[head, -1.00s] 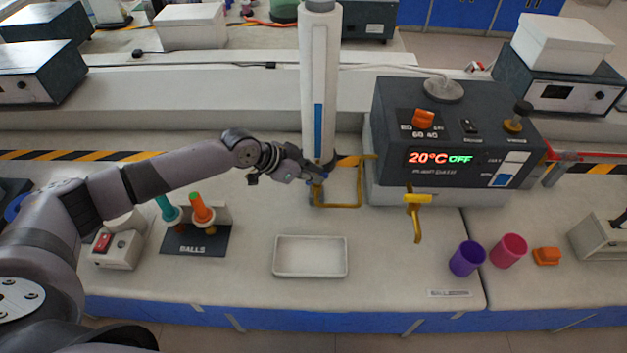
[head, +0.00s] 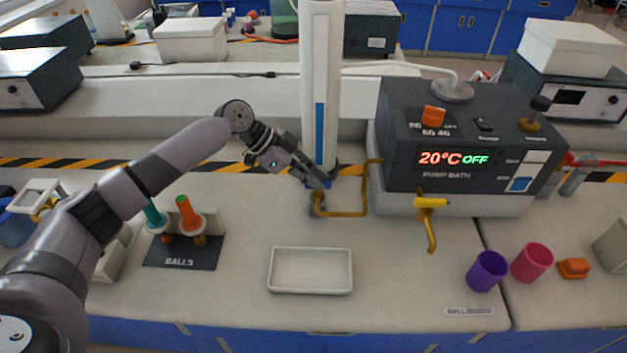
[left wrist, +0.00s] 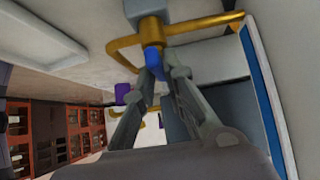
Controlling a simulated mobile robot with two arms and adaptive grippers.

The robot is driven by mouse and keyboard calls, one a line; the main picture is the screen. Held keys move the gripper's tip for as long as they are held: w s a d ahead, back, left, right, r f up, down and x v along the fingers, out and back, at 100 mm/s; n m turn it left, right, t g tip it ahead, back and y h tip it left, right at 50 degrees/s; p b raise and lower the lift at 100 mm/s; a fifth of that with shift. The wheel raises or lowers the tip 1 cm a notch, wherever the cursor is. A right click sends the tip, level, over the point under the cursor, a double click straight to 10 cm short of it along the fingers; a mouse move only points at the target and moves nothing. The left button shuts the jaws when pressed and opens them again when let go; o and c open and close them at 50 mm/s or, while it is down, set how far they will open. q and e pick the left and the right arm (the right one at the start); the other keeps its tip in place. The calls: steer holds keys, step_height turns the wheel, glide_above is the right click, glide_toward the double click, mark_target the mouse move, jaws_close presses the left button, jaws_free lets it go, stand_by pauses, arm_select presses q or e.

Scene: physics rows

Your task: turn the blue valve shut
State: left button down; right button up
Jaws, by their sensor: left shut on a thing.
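The blue valve (left wrist: 153,62) shows in the left wrist view as a small blue handle on a brass pipe (left wrist: 128,52). My left gripper (left wrist: 161,78) is shut on this handle, its fingers on either side of it. In the head view my left gripper (head: 318,187) reaches down from the upper left to the brass pipe (head: 347,213) at the foot of the white column (head: 321,80). The gripper hides the blue handle there, so its angle is hard to tell. My right gripper is in neither view.
A dark pump bath (head: 400,152) reading 20°C OFF stands right of the pipe, with a yellow tap (head: 430,203) in front. A white tray (head: 310,291) lies in front. Purple (head: 487,271) and pink (head: 532,262) cups stand at right.

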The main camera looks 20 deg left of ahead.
arm_select(q)
steer(key=c, duration=1.7)
jaws_free()
steer(key=shift+o, duration=0.2)
steer(key=shift+a, duration=0.1)
steer(key=v, duration=1.1)
steer(key=shift+a+r, duration=0.3)
